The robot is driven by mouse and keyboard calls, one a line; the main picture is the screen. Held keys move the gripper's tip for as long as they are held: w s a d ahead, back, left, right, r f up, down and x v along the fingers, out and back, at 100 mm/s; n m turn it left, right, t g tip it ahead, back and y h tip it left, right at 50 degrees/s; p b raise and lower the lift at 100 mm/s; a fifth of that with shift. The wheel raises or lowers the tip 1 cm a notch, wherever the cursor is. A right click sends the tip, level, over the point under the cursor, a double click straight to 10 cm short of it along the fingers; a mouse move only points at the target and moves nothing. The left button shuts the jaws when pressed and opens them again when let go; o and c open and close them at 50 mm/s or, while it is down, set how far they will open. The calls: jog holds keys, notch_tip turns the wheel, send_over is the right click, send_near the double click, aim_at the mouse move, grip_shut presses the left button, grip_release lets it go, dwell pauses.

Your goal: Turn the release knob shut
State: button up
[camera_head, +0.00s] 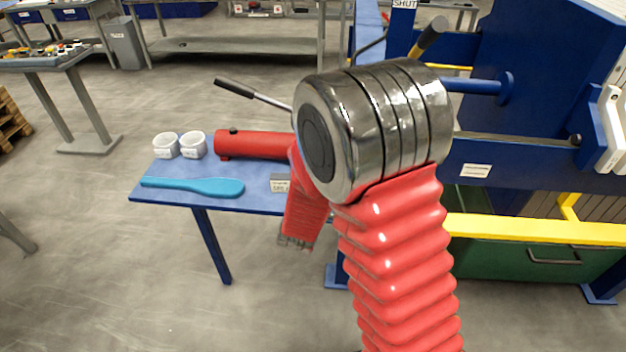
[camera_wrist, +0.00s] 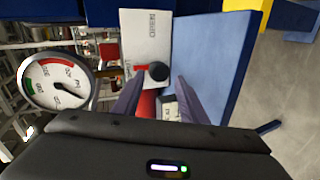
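A round black knob (camera_wrist: 158,72) shows in the wrist view, in front of a light plate (camera_wrist: 140,35) with small printed lettering. It looks like the release knob; its turn position cannot be read. My gripper (camera_wrist: 156,82) is open, with one grey finger on each side of the line to the knob. The knob appears near the fingertips, but contact cannot be told. A red pump body (camera_head: 255,145) with a black-gripped lever (camera_head: 235,88) lies on the blue bench.
A round dial gauge (camera_wrist: 57,82) stands close on the left in the wrist view. The blue bench (camera_head: 165,203) carries two white cups (camera_head: 192,144) and a blue paddle (camera_head: 195,187). The blue press frame (camera_head: 530,80) and a yellow bar (camera_head: 540,230) stand at right.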

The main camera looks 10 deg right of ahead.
jog(key=v, duration=1)
jog(key=shift+a, duration=0.15)
jog(key=s+a+f+m+g+y, duration=0.4)
jog(key=a+f, duration=0.2)
jog(key=f, duration=0.1)
jog(key=s+a+m+g+y, duration=0.2)
jog(key=s+a+m+g, duration=0.15)
jog(key=s, duration=0.25)
jog(key=s+d+r+m, duration=0.1)
jog(key=s+d+r, duration=0.3)
jog(key=r, duration=0.3)
jog(key=s+d+r+m+h, duration=0.1)
jog(key=s+d+r+m, duration=0.1)
jog(key=s+d+r, duration=0.2)
jog(key=s+d+r+m, duration=0.2)
jog(key=s+d+r, duration=0.3)
jog(key=r, duration=0.5)
jog(key=shift+d+r+h, duration=0.2)
jog(key=shift+d+h, duration=0.2)
jog(key=shift+d, duration=0.35)
